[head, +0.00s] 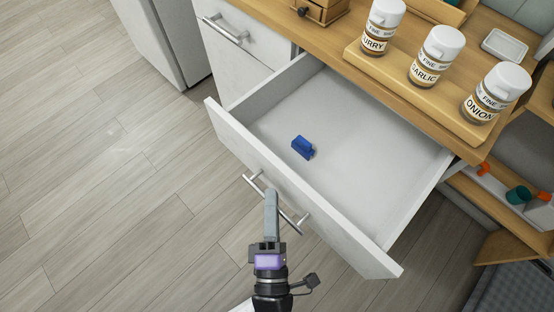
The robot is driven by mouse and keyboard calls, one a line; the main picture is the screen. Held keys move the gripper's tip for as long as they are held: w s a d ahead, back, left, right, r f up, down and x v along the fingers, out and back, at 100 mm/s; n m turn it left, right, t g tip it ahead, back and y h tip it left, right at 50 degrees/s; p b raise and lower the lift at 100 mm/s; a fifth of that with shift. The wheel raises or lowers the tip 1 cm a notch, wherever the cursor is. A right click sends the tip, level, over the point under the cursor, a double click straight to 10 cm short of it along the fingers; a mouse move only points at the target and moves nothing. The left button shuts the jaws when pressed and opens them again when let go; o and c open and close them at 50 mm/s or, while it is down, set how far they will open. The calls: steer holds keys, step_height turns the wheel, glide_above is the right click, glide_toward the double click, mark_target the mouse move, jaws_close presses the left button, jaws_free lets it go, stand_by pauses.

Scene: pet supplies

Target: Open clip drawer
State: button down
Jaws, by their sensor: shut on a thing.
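The clip drawer (360,150) is a white drawer pulled well out from under the wooden counter. A small blue clip (303,147) lies on its bare floor, left of the middle. The drawer's front panel carries a silver bar handle (254,181). My gripper (272,197) reaches up from the bottom of the head view and is shut on this handle near its middle. The fingers cover part of the bar, and the fingertips' exact contact is hard to see.
Spice jars labelled curry (382,27), garlic (436,57) and onion (496,93) stand on a wooden board on the counter (330,40). A closed drawer with a handle (226,29) is to the left. Open shelves are at right. The floor (110,170) at left is clear.

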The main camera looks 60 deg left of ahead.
steer(key=shift+f, duration=0.1)
steer(key=c, duration=1.5)
jaws_free()
steer(key=shift+d, duration=0.15)
steer(key=v, duration=0.7)
steer(key=shift+s+d+b, duration=0.2)
steer(key=shift+s+b, duration=0.05)
steer(key=shift+b, duration=0.05)
